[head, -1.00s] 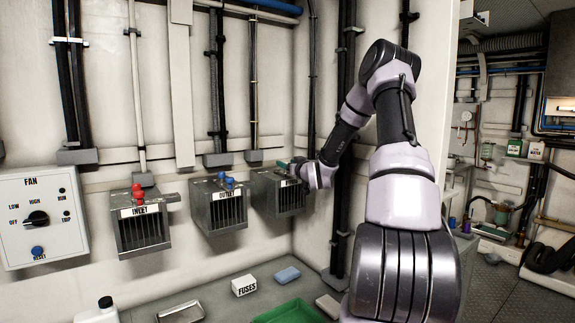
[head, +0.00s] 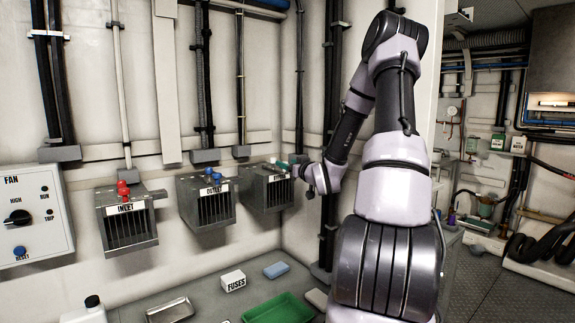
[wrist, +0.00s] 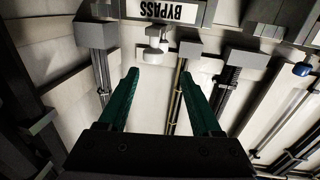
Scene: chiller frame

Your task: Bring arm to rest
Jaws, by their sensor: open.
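My gripper (wrist: 160,76) shows two green fingers spread apart in the wrist view, with nothing between them. A white knob (wrist: 155,42) stands beyond the fingertips, below an upside-down BYPASS label (wrist: 165,12) on a grey box. In the head view my gripper (head: 297,160) is at the right end of the rightmost grey box (head: 266,190), partly hidden by my wrist. I cannot tell from the head view how far it is from the box. My arm is stretched out towards the wall, with its elbow raised high.
The INLET box (head: 130,228) with red knobs and the OUTLET box (head: 207,205) with blue knobs hang on the wall. A FAN panel (head: 35,210) is at left. Below are a FUSES box (head: 233,282), a green tray (head: 278,308) and a blue block (head: 276,269). Open floor lies right.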

